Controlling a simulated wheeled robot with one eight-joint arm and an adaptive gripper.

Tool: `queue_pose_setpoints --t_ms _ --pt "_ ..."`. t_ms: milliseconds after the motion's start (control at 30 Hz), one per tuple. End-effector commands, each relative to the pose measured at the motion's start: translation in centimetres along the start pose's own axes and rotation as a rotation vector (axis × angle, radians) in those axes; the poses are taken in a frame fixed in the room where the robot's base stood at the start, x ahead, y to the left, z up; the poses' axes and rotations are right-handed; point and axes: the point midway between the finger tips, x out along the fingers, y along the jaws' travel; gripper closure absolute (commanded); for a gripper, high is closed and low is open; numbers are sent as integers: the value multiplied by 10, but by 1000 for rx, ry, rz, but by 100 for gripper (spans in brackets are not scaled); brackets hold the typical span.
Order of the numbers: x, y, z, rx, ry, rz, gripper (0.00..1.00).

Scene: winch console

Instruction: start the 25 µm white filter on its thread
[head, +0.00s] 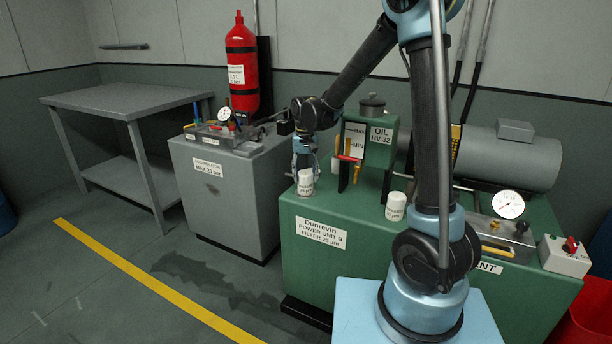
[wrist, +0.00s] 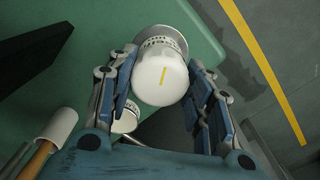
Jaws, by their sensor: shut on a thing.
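A white filter (head: 305,182) with a small printed label is at the left end of the green power unit (head: 322,207), which is labelled "FILTER 25 µm". My gripper (head: 305,160) comes down over it from above and is shut on it. A round metal piece (wrist: 177,38) shows just beyond the filter. The thread is hidden, and I cannot tell whether the filter touches it.
A second white canister (head: 396,206) stands on the green unit to the right. An oil tank (head: 381,136), a level gauge and yellow-handled parts (head: 347,158) are close right of my gripper. A grey unit (head: 222,188) stands to the left. Clear floor lies in front.

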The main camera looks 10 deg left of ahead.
Motion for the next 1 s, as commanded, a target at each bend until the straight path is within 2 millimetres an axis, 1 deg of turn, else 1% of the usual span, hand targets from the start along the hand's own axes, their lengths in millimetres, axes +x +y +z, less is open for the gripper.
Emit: queue_pose_setpoints --t_ms 367,467,800,900,1000 --pt "0 0 1 28 -1 0 91" --pt "0 0 1 93 -1 0 91" --pt "0 0 1 424 0 0 91" --pt "0 0 1 482 0 0 91" --pt "0 0 1 504 0 0 91"
